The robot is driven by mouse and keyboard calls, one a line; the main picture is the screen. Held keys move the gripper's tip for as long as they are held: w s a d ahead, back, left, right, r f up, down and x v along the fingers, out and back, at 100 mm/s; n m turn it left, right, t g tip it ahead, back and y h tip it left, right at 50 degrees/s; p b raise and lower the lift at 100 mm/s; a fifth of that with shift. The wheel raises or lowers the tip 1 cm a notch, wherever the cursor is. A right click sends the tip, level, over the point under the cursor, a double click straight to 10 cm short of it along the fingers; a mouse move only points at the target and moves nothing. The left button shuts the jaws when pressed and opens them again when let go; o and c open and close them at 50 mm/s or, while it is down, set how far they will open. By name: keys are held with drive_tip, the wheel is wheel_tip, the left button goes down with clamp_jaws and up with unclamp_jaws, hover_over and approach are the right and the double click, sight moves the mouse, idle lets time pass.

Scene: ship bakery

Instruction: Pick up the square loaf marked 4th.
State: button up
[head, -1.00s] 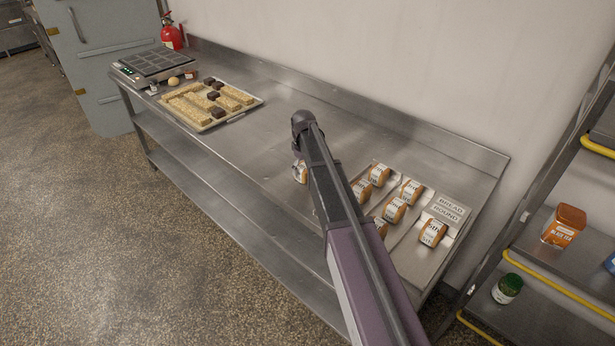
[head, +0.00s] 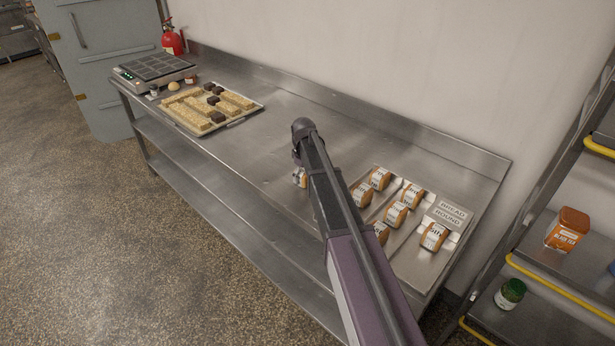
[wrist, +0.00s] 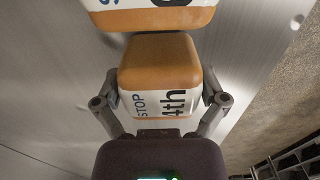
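The square loaf marked 4th (wrist: 160,82) is orange-brown with a white band reading "STOP 4th". In the wrist view it sits between the two fingers of my gripper (wrist: 160,85), which lie close against its left and right sides. My gripper looks shut on it. In the head view my arm hides most of the gripper (head: 301,160), and part of a loaf (head: 300,178) shows at its end, low over the steel table (head: 255,160). Another loaf (wrist: 152,18) with a white label lies just beyond it in the wrist view, cut off by the frame.
Several similar loaves (head: 397,212) stand on trays right of my arm, by a "BREAD ROUND" sign (head: 448,212). A shelf rack (head: 560,285) is at right. The middle table is clear.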

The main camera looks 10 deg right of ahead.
drive_tip(key=c, duration=0.6)
drive_tip(key=shift+o, duration=0.2)
drive_tip(key=shift+r, duration=0.1)
wheel_tip(320, 180, up, 10)
drive_tip(key=p, duration=1)
idle(0.3)
